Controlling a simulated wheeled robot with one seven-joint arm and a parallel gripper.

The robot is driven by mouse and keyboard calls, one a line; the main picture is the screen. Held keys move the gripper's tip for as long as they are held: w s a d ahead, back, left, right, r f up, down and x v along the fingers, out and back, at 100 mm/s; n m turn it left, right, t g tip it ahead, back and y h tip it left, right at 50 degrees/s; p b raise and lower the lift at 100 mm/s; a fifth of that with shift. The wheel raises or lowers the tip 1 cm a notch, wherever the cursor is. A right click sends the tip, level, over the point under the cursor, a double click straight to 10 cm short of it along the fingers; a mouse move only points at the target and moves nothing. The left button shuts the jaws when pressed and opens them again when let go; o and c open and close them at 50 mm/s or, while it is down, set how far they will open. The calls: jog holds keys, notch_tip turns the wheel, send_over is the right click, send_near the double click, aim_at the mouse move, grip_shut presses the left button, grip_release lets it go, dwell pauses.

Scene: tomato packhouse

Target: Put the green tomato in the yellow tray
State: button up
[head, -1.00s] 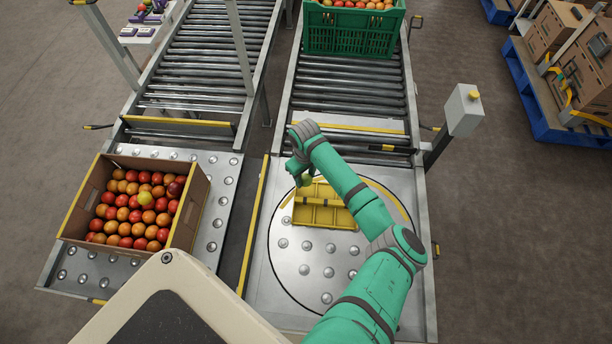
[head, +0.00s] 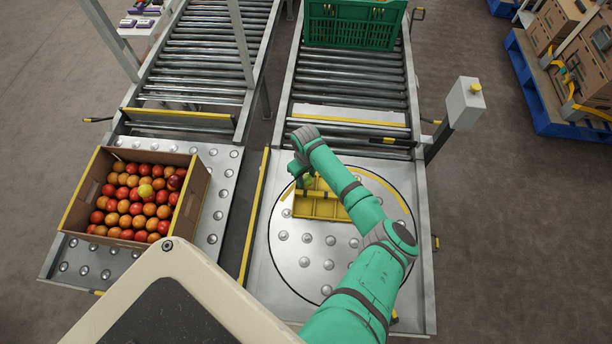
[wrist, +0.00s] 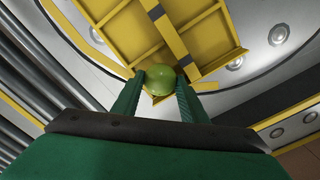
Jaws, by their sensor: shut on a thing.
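The green tomato (wrist: 161,68) is pinched between the two fingertips of my gripper (wrist: 160,82) in the wrist view. In the head view the gripper (head: 303,180) is largely hidden by my arm, at the upper left part of the yellow tray (head: 318,206). The tray lies on the round metal turntable and shows divided compartments. In the wrist view the tray (wrist: 130,35) is behind the tomato, which is close to its edge. I cannot tell whether the tomato touches the tray.
A cardboard box (head: 80,205) of red and orange tomatoes, with one yellowish one, stands on the left ball table. A green crate (head: 352,25) sits on the rollers at the back. A grey post with a box (head: 464,102) stands right of the turntable.

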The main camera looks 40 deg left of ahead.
jog(key=shift+f, duration=0.6)
dwell(0.8)
jog(key=o, duration=0.8)
jog(key=shift+c, duration=1.3)
jog(key=shift+r, duration=0.1)
jog(key=shift+r, duration=3.45)
